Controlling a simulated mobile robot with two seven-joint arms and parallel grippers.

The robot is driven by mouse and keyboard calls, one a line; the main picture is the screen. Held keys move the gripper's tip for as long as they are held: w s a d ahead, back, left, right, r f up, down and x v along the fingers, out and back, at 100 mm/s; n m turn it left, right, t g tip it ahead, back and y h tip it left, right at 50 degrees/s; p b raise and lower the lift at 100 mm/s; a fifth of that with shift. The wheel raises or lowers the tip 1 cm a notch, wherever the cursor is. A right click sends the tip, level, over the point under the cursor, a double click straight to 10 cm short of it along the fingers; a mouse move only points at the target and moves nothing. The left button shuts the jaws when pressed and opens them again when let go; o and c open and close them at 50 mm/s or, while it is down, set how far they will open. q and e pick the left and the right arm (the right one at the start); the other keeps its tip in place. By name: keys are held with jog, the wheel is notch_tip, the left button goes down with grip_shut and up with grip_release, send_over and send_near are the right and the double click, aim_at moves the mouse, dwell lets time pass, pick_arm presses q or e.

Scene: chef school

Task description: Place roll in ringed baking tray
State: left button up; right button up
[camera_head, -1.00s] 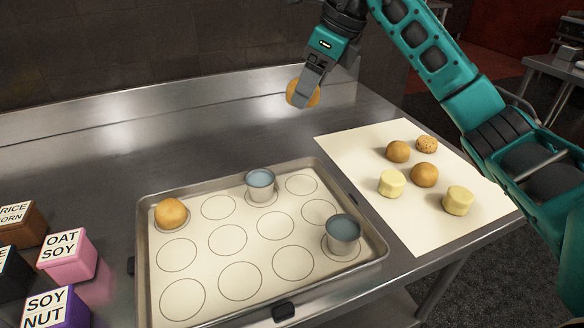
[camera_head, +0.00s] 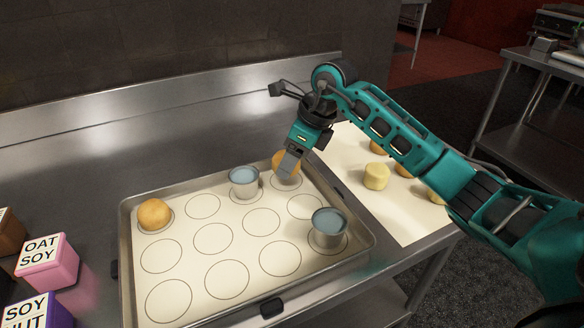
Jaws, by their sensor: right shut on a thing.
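The baking tray (camera_head: 128,235) lies on the steel table, its white liner printed with rings. I cannot tell whether the roll touches the liner. Another roll (camera_head: 154,214) sits on the back left ring. Two metal cups with blue-grey tops stand on rings, one at the back (camera_head: 244,182) and one at the right (camera_head: 328,228). My left gripper is not in view.
Labelled boxes, one pink (camera_head: 47,262) and one purple (camera_head: 38,311), stand at the left. Several rings in the tray are empty.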

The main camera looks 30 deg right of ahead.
jog(key=shift+f, duration=1.4)
jog(key=shift+f, duration=0.15)
jog(key=o, duration=1)
jog(key=shift+o, duration=0.2)
jog(key=v, duration=1.2)
